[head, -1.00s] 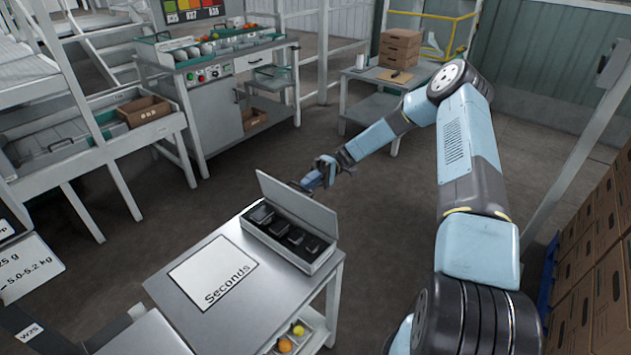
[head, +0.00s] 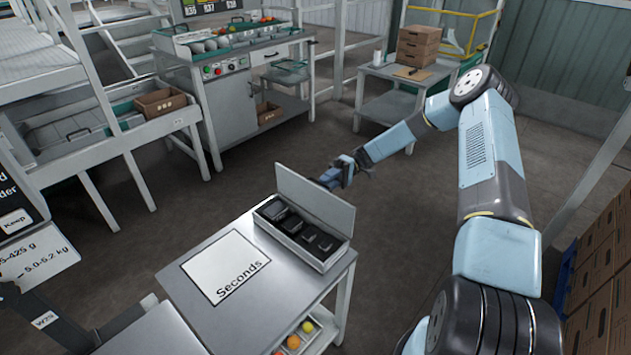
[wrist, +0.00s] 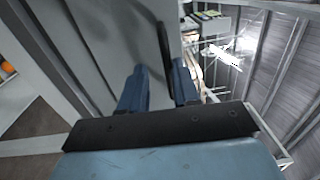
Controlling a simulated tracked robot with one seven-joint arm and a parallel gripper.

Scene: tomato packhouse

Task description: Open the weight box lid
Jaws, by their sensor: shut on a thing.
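The weight box (head: 318,262) is a pale, long case on the near steel table, with several dark weights (head: 295,224) in its compartments. Its lid (head: 315,202) stands open, raised steeply along the far side of the box. My gripper (head: 328,180) is behind the lid, near its upper edge, and the lid partly hides the fingertips. In the wrist view the two blue fingers of my gripper (wrist: 160,85) stand on either side of a grey panel edge, which appears to be the lid (wrist: 115,45). The gripper is shut on it.
A sheet marked Seconds (head: 225,265) lies on the table (head: 200,305) left of the box. Tomatoes (head: 293,341) sit on a shelf below. Brown cartons (head: 597,265) are stacked at the right. Open floor (head: 230,190) lies beyond the table.

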